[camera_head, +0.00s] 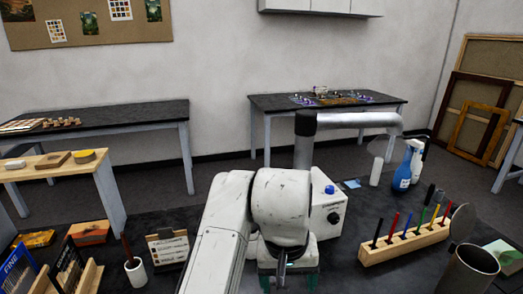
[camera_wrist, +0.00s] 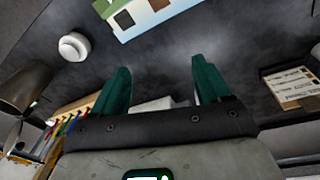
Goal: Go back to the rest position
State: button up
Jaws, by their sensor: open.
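My gripper (camera_head: 289,280) is at the bottom middle of the head view, low over the dark worktop (camera_head: 345,270), mostly hidden behind my arm. In the wrist view my gripper (camera_wrist: 160,68) shows two green fingers spread apart. Nothing is held between them. A pale object shows behind the gap, close to the gripper body; I cannot tell what it is.
A white box with a blue knob (camera_head: 328,213) stands beside my arm. To the right are a wooden pen rack (camera_head: 405,243), a blue spray bottle (camera_head: 402,175) and a metal cup (camera_head: 470,270). To the left are a white brush cup (camera_head: 136,271) and a card stand (camera_head: 168,249).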

jog(key=d+f+m+t+h, duration=0.1)
jog(key=d+f, duration=0.2)
jog(key=d, duration=0.5)
jog(key=d+f+t+h, duration=0.1)
jog(key=d+f, duration=0.1)
jog(key=d, duration=0.6)
jog(key=s+d+f+h, duration=0.1)
jog(key=s+d+f, duration=0.55)
jog(key=d, duration=0.35)
jog(key=s+a+f+y, duration=0.1)
jog(key=s+f, duration=0.3)
jog(key=s, duration=0.3)
jog(key=s+a+f+g+y, duration=0.1)
jog(key=s+f, duration=0.3)
jog(key=s, duration=0.4)
jog(key=s+a+f+g+y, duration=0.1)
jog(key=s+f, duration=0.4)
jog(key=s, duration=0.2)
jog(key=shift+s+a+n+y, duration=0.3)
jog(key=shift+s+n+y, duration=0.05)
jog(key=shift+n+y, duration=0.05)
jog(key=shift+c, duration=0.2)
